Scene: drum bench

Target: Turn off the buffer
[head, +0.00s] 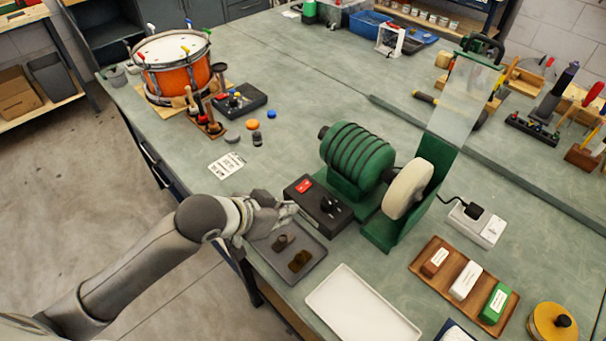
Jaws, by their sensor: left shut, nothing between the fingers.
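The buffer (357,152) is a green ribbed motor with a pale buffing wheel (408,189) on its right side and a clear shield above. Its dark control box (319,205) stands in front, with a red switch (304,186) at the upper left and a black knob (328,204) at the right. My left gripper (292,209) is shut and empty, beside the left front edge of the control box. I cannot tell whether it touches the box. Whether the wheel is turning cannot be told. My right gripper is not in view.
A grey tray (313,262) with two small dark parts lies below my left gripper. A white tray (362,308) and a wooden tray (424,265) of compound bars lie nearer the front right. A power strip (478,229) with a black plug is right of the buffer. An orange drum (178,74) stands far left.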

